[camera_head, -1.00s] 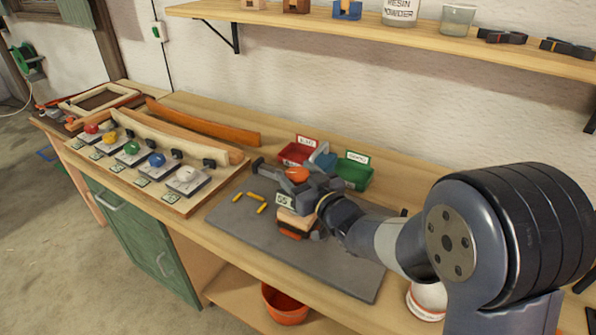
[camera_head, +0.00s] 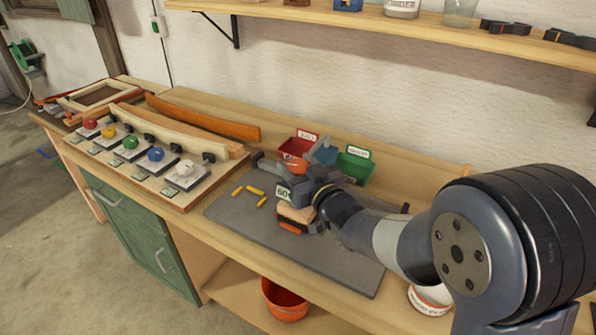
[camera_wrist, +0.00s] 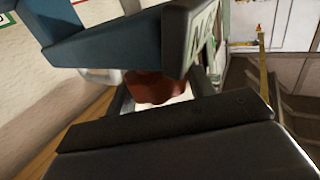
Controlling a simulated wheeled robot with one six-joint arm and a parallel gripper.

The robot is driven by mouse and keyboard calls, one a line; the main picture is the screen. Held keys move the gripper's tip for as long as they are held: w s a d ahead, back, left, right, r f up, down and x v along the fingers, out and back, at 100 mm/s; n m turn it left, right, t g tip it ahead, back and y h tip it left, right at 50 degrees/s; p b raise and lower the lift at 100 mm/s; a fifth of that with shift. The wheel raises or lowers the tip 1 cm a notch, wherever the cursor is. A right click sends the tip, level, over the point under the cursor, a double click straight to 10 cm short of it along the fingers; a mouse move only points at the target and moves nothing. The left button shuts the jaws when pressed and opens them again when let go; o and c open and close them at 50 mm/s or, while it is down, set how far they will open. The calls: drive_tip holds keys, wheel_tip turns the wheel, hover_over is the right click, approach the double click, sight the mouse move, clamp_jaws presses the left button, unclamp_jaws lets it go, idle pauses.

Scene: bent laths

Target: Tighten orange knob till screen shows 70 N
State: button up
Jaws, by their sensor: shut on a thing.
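The orange knob (camera_head: 296,166) sits on top of a dark clamp over the grey mat, and it also shows in the wrist view (camera_wrist: 158,88) between the jaws. My gripper (camera_head: 292,171) is shut on the knob; its fingers hide part of it. The small screen (camera_head: 283,194) on the clamp's front appears to read 60. A light wooden block (camera_head: 296,213) sits low in the clamp, partly hidden by my wrist.
Several yellow pegs (camera_head: 254,191) lie on the grey mat (camera_head: 325,258). A red bin (camera_head: 293,147) and a green bin (camera_head: 355,167) stand behind. A board with several coloured knobs, including a white one (camera_head: 186,168), is at left. A shelf (camera_head: 400,25) runs above.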

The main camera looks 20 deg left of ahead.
drive_tip(key=shift+f+m+t+h+b, duration=0.1)
drive_tip(key=shift+m+t+h+b, duration=0.9)
drive_tip(key=shift+b, duration=1.5)
drive_tip(key=shift+r+m+t+h+b, duration=0.2)
drive_tip(key=shift+m+t+h+b, duration=0.5)
drive_tip(key=shift+b, duration=0.35)
drive_tip(key=o, duration=0.7)
drive_tip(key=shift+s+d+f, duration=0.1)
drive_tip(key=b+v, duration=0.1)
drive_tip(key=v, duration=0.9)
drive_tip(key=shift+s+d, duration=0.15)
drive_tip(key=shift+s, duration=0.05)
